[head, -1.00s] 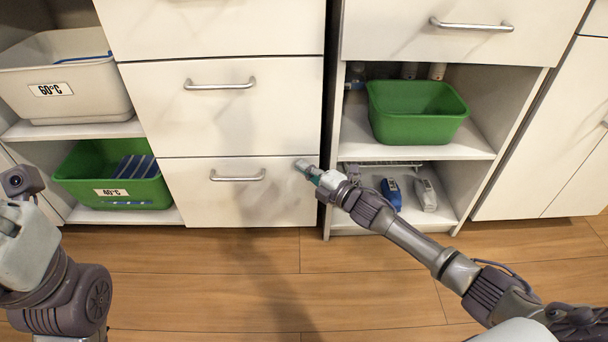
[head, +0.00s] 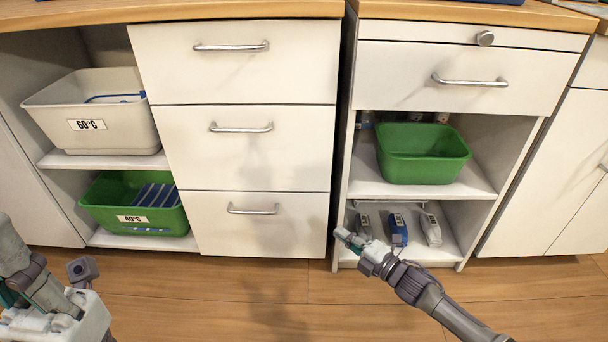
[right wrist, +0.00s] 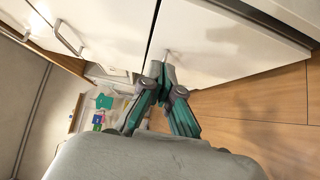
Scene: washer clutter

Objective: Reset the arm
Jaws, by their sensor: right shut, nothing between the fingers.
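My right gripper (head: 347,238) reaches in from the lower right in the head view, in front of the lower part of the open shelf unit. In the right wrist view its teal-and-grey fingers (right wrist: 163,70) meet at the tips, with nothing between them, near white cabinet fronts. My left arm (head: 55,315) shows at the lower left edge of the head view, with light grey and teal parts. Its gripper is partly cut off, and its fingers cannot be made out clearly.
White drawers (head: 240,150) stand left of the shelf unit. The wooden floor (head: 220,290) shows free room.

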